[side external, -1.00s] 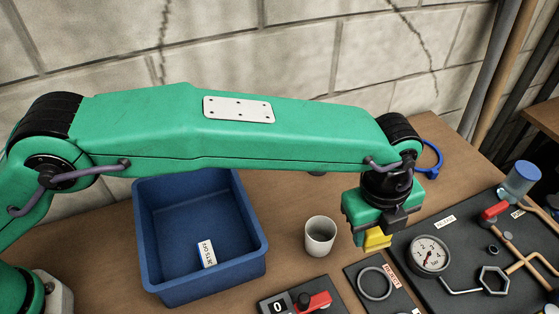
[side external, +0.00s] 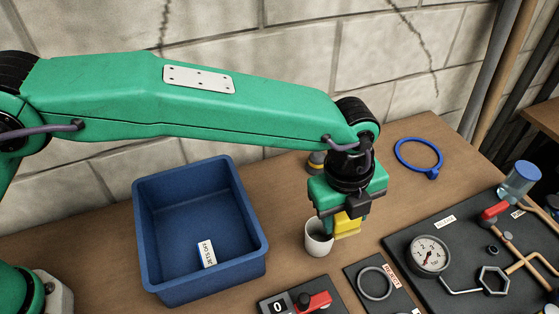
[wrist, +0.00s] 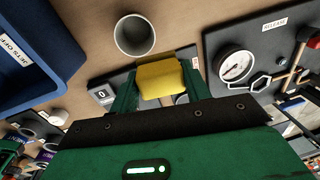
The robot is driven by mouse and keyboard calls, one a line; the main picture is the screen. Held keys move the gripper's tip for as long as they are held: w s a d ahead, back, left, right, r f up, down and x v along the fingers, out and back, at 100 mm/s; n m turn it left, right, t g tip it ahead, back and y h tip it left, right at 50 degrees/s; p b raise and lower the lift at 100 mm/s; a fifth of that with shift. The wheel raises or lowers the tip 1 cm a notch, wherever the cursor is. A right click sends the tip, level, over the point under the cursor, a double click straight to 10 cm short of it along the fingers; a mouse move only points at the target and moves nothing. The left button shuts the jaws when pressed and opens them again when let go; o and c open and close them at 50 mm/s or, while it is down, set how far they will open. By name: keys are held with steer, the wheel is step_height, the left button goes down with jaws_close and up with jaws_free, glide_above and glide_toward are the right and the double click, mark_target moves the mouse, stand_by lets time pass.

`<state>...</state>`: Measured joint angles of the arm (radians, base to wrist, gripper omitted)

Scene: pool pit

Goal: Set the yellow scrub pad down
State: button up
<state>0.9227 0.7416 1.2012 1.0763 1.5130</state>
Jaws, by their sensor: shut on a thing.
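The yellow scrub pad (side external: 347,225) is between the jaws of my gripper (side external: 345,232). In the wrist view the pad (wrist: 160,80) sits between the two green fingers (wrist: 158,92). My gripper is shut on it and holds it above the table, close to the white cup (side external: 318,238) in the side view. The cup stands upright on the table and its rim is partly hidden by my gripper. How high the pad is above the table is hard to tell.
A black gauge board (side external: 462,268) is at right. A ring panel (side external: 374,283) and a red-handled switch panel (side external: 302,303) are at front. A blue ring (side external: 418,155) lies at the back, with bare table around it.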

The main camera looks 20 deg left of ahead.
steer(key=s+a, duration=0.1)
steer(key=a, duration=0.7)
steer(key=shift+n, duration=0.4)
steer(key=shift+a, duration=0.1)
steer(key=w+a+f, duration=0.1)
steer(key=w+f, duration=0.1)
steer(key=w, duration=0.1)
steer(key=w+a+f, duration=0.1)
steer(key=w+f, duration=0.1)
steer(key=w, duration=0.2)
steer(key=w+a+f, duration=0.2)
steer(key=w+f, duration=0.1)
steer(key=shift+w+a, duration=0.1)
steer(key=shift+w, duration=0.25)
steer(key=shift+f, duration=2.05)
steer(key=o, duration=1)
steer(key=shift+f, duration=0.1)
steer(key=shift+c, duration=0.2)
